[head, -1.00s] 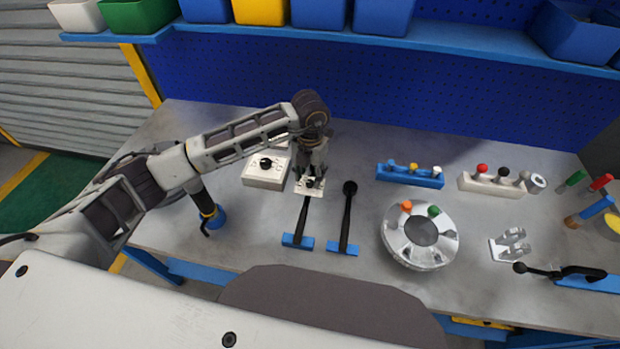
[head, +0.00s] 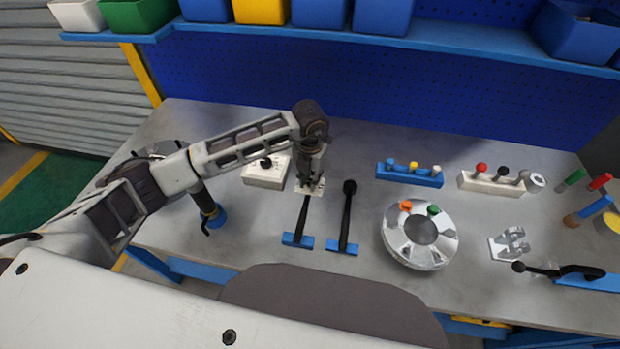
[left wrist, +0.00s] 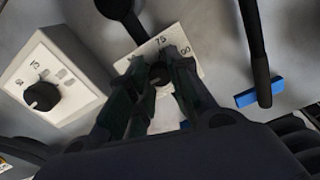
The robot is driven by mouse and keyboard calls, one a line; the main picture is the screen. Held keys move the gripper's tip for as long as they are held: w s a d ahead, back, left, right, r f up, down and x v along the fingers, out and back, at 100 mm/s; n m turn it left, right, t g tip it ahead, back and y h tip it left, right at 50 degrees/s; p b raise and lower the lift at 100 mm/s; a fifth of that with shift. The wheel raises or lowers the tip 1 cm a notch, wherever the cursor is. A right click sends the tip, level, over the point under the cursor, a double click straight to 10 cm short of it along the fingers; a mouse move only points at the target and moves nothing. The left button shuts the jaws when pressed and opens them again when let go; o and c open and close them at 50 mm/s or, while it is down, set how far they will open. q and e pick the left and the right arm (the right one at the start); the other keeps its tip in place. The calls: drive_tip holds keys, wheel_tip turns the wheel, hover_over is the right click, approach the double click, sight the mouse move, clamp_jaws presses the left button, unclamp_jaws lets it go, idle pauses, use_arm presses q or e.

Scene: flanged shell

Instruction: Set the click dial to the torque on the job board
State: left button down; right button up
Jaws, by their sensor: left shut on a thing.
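A small white plate with a black knob and printed numbers, which looks like the click dial (head: 318,190), lies on the bench behind two black-handled wrenches. In the left wrist view its black knob (left wrist: 158,76) sits between my fingers, with numbers on the plate around it, one looking like 75. My left gripper (head: 308,184) points down over the plate; it also shows in the left wrist view (left wrist: 157,70), its fingers shut on the knob. The fingers hide part of the dial face. I cannot make out a job board. My right gripper is not in view.
A white box with a black knob (head: 264,174) stands just left of the dial. A round metal flanged shell (head: 446,243), a blue rack (head: 410,180) and a white rack (head: 492,188) are to the right.

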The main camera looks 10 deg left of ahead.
use_arm(q)
drive_tip(key=shift+m+b, duration=0.3)
drive_tip(key=shift+b, duration=0.15)
drive_tip(key=shift+f+m+b, duration=0.1)
drive_tip(key=shift+m+b, duration=0.35)
drive_tip(key=shift+m, duration=0.05)
drive_tip(key=m+b, duration=0.3)
drive_tip(key=shift+m+b, duration=0.3)
drive_tip(key=shift+b, duration=0.05)
drive_tip(key=shift+m+b, duration=0.45)
drive_tip(key=shift+m, duration=0.05)
drive_tip(key=shift+m+b, duration=0.4)
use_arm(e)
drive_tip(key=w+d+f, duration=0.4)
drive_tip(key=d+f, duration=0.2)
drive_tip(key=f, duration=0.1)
use_arm(q)
drive_tip(key=m+b, duration=0.4)
drive_tip(key=shift+m+b, duration=0.3)
drive_tip(key=shift+m, duration=0.2)
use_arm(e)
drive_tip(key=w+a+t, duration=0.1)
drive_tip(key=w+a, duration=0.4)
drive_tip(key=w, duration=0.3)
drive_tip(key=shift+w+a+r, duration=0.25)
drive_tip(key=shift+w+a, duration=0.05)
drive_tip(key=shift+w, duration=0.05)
